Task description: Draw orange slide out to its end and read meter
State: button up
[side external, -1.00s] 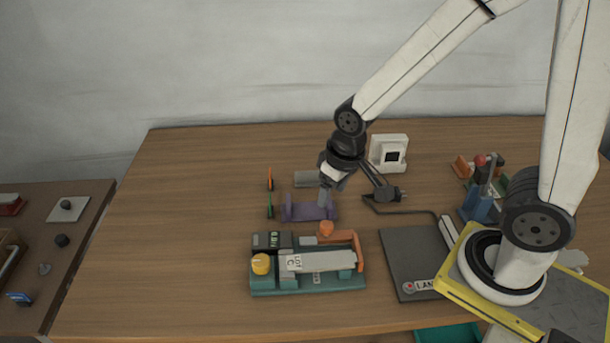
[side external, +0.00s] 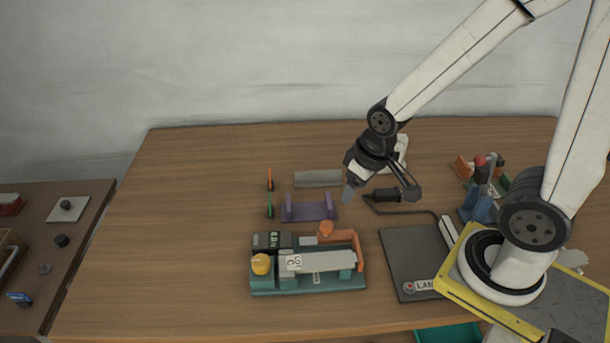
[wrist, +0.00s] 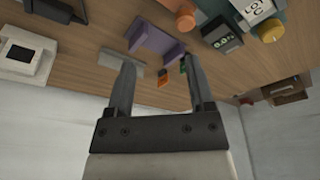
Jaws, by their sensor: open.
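A teal fixture (side external: 262,288) stands at the front of the table. An orange angled piece (side external: 359,250) lies along its right end, and an orange knob (side external: 326,229) stands behind its pale bar (side external: 335,260). I cannot tell which orange part is the slide. A dark meter (side external: 272,240) sits at the fixture's back left. Its lit green digits show in the wrist view (wrist: 225,42), perhaps 0.0, too small to be sure. My gripper (side external: 349,192) is open and empty, above the table behind the fixture, right of a purple cradle (side external: 309,208). Its fingers (wrist: 160,65) are spread.
A yellow knob (side external: 261,264) tops the fixture's left end. A grey block (side external: 318,178) and orange and green uprights stand behind. A black-handled tool (side external: 387,195) lies right of my gripper. The table's left side is clear.

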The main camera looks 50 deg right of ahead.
aim_at(327, 224)
dwell(0.4)
jog(key=shift+o, duration=0.6)
jog(key=w+a+m+g, duration=0.1)
jog(key=m, duration=0.1)
jog(key=w+a+f+m, duration=0.1)
jog(key=m, duration=0.1)
jog(key=w+a+f+m+g, duration=0.1)
jog(key=m, duration=0.1)
jog(key=shift+w+a+f+g, duration=0.25)
jog(key=shift+w+a+g, duration=0.05)
jog(key=shift+w, duration=0.1)
jog(key=shift+f, duration=0.15)
jog(key=shift+f, duration=3.75)
jog(key=shift+c, duration=0.2)
